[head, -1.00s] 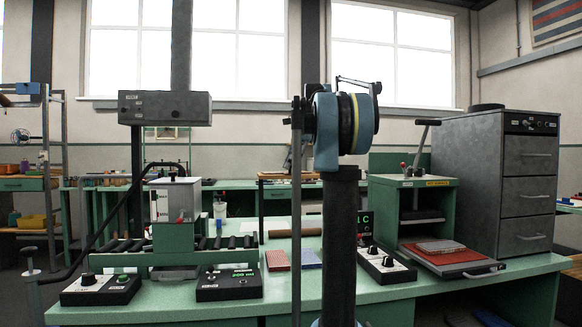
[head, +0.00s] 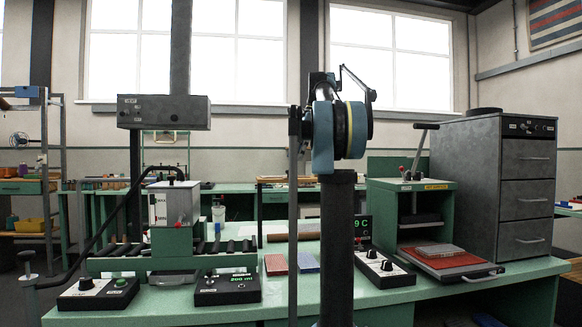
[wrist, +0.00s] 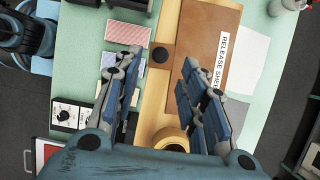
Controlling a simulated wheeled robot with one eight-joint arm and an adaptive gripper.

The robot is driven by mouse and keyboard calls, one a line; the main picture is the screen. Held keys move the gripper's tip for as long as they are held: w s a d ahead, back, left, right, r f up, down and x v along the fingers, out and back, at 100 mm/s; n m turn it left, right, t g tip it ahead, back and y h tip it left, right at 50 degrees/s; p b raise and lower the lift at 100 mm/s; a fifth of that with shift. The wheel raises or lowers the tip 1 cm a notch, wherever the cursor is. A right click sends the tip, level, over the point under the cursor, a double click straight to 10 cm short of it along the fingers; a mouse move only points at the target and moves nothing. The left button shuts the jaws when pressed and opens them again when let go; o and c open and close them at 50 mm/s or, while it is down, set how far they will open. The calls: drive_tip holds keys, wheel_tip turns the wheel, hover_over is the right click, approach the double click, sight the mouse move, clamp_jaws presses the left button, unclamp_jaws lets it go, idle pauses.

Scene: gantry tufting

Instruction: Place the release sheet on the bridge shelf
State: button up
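The release sheet (wrist: 196,35) is a flat brown piece with a white label reading "RELEASE SHE", partly covered by my gripper. It lies beside a pale wooden strip (wrist: 155,100) in the wrist view. A brown piece (head: 282,236) on the bench in the head view may be the same sheet; my arm partly hides it. My gripper (wrist: 162,60) is open, its two fingers apart over the strip and the sheet's left edge, with nothing seen held between them. In the head view my arm hides the gripper. I cannot tell for sure which thing is the bridge shelf.
A roller unit (head: 175,250) and control boxes (head: 227,289) stand left. A small press (head: 412,215) and grey drawer cabinet (head: 492,185) stand right.

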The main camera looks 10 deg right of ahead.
drive_tip(key=v, duration=0.6)
idle(0.5)
